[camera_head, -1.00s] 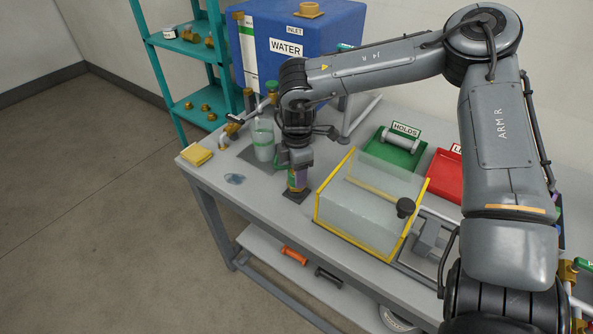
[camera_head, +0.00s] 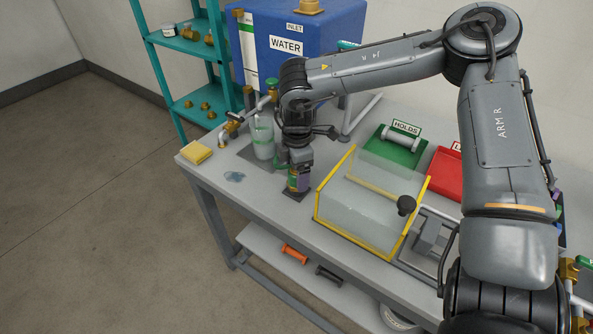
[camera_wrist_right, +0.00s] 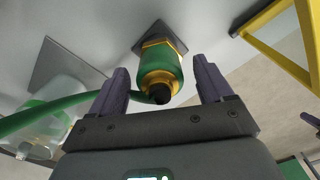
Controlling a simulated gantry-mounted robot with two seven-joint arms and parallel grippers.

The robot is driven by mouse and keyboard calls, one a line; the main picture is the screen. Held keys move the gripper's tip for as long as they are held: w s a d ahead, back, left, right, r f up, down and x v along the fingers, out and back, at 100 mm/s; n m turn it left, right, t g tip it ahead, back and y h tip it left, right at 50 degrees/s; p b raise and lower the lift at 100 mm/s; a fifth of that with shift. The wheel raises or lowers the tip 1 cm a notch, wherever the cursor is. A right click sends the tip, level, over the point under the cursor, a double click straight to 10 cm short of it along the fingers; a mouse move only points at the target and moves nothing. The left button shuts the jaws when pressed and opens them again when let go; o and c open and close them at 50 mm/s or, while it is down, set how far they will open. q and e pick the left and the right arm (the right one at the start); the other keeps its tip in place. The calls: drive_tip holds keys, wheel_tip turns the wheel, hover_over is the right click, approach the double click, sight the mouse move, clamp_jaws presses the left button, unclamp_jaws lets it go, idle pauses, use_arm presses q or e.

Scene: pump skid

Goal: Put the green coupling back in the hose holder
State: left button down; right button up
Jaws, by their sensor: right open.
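The green coupling (camera_wrist_right: 160,68), a green band between brass-coloured ends with a black tip, shows in the right wrist view. It sits at a dark square plate (camera_wrist_right: 172,37), apparently the hose holder; how deep it is seated is hidden. In the head view the coupling (camera_head: 293,182) is mostly covered by my right gripper (camera_head: 299,186). In the right wrist view my right gripper (camera_wrist_right: 164,85) is open, with one purple finger on each side of the coupling and visible gaps between. A green hose (camera_wrist_right: 50,115) runs to the left from near the black tip. My left gripper is not in view.
A clear guard box with a yellow frame (camera_head: 317,207) stands just right of the gripper. A clear bottle (camera_head: 263,140) stands to the left, near a yellow sponge (camera_head: 196,152) and a small puddle (camera_head: 234,176). The blue water tank (camera_head: 320,50) is behind.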

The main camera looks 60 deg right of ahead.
drive_tip(key=shift+r, duration=0.15)
wheel_tip(320, 180, up, 9)
drive_tip(key=p, duration=0.2)
drive_tip(key=shift+r+p, duration=0.2)
drive_tip(key=shift+p, duration=0.15)
drive_tip(key=shift+r, duration=0.55)
